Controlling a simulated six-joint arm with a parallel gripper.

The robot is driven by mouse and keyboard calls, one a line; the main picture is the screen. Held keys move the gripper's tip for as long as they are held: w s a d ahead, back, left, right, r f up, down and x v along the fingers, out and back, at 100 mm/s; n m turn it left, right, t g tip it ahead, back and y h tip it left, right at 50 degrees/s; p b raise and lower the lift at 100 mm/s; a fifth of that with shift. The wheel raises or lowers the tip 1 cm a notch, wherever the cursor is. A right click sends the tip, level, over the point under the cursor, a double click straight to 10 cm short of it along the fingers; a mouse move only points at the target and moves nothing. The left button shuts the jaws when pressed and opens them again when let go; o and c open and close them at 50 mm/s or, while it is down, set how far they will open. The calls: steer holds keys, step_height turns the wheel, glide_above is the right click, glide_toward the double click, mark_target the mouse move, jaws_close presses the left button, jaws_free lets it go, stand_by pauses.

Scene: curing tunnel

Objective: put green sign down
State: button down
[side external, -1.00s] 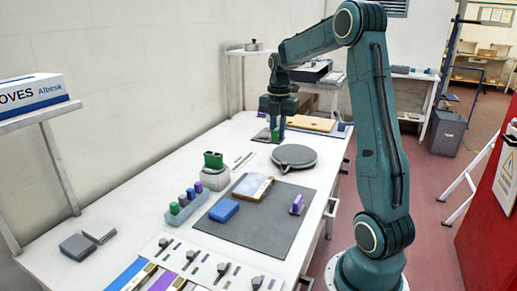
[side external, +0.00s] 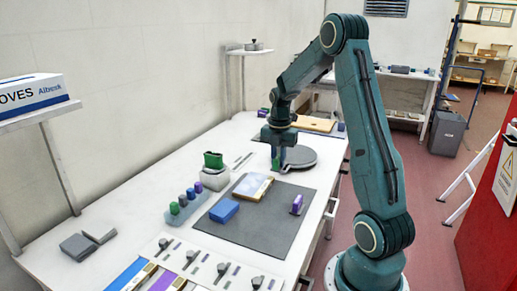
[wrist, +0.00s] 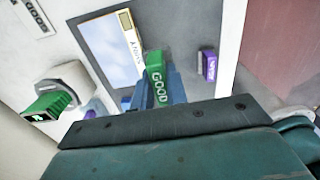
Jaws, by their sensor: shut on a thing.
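My gripper (side external: 278,158) is shut on the green sign (wrist: 155,78), which reads GOOD in the wrist view. The blue fingers (wrist: 172,84) sit on either side of it. In the side view the green sign (side external: 276,164) shows as a small green patch at the fingertips, beside the dark round disc (side external: 302,159). The sign appears to be above the table; the gap under it is hard to tell. The dark grey mat (side external: 265,235) lies nearer the camera, with a purple sign (side external: 297,205) upright on it.
On the mat are a blue block (side external: 224,210) and a flat panel (side external: 253,186). A white holder with a green piece (side external: 213,160) and a pale tray of small coloured pieces (side external: 182,220) stand left of it. The mat's front part is clear.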

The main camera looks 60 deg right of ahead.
glide_above(277, 193)
step_height(277, 193, down, 6)
steer(key=shift+a+r, duration=0.15)
steer(key=shift+f, duration=2.15)
steer(key=shift+f, duration=0.1)
steer(key=c, duration=1.4)
jaws_free()
step_height(277, 193, up, 12)
steer(key=shift+r, duration=0.1)
